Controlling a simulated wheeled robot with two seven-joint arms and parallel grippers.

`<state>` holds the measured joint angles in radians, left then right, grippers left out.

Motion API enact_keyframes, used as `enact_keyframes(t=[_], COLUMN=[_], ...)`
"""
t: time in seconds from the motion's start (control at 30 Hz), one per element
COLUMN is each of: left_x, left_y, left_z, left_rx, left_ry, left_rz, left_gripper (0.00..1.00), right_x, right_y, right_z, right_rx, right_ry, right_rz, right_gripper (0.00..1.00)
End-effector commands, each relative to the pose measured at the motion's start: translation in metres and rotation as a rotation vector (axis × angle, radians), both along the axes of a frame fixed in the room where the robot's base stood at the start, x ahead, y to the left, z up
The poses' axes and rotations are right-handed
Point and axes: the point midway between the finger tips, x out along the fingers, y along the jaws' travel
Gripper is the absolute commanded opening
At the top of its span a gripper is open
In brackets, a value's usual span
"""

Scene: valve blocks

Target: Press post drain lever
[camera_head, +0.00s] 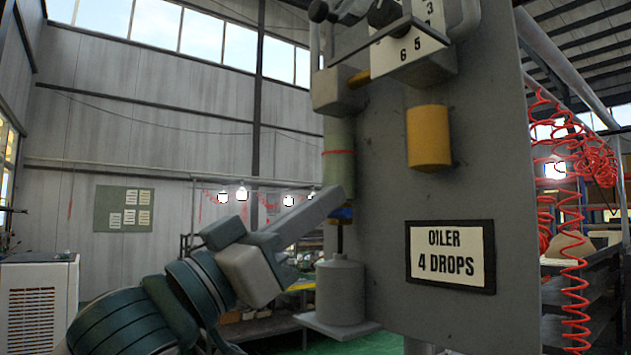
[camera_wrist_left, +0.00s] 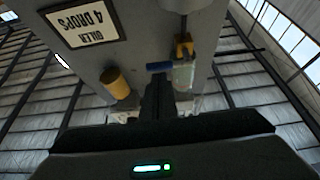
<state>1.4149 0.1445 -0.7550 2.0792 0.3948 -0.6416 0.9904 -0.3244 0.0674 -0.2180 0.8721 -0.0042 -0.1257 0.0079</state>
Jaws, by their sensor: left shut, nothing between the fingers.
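A grey panel (camera_head: 385,190) carries a column of fittings along its left edge. A small blue lever (camera_head: 343,213) shows just below the grey-green cylinder (camera_head: 339,160), partly hidden by my gripper. It also shows in the left wrist view (camera_wrist_left: 159,67), beside a yellow fitting (camera_wrist_left: 184,48). My left gripper (camera_head: 332,198) is shut and empty, its fingertips at the foot of the cylinder, close to the lever. In the left wrist view the dark fingers (camera_wrist_left: 157,86) point at the lever's area; I cannot tell whether they touch it. My right gripper is not in view.
A grey cup (camera_head: 340,290) on a bracket sits below the lever. A yellow cylinder (camera_head: 429,138) and the "OILER 4 DROPS" sign (camera_head: 450,257) are right of it. Open room lies left of the panel.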

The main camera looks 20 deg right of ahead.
Motion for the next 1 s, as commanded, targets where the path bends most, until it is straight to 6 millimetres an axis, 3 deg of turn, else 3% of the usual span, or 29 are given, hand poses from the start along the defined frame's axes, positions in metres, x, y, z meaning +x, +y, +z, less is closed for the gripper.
enact_keyframes(t=[1.0], left_x=[0.000], left_y=[-0.001], left_z=[-0.006], left_rx=[0.025], left_ry=[-0.067], left_rz=[0.001], left_gripper=[0.00], right_x=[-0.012], right_y=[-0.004], right_z=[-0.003], right_rx=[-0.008], right_ry=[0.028], right_rz=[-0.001], right_gripper=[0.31])
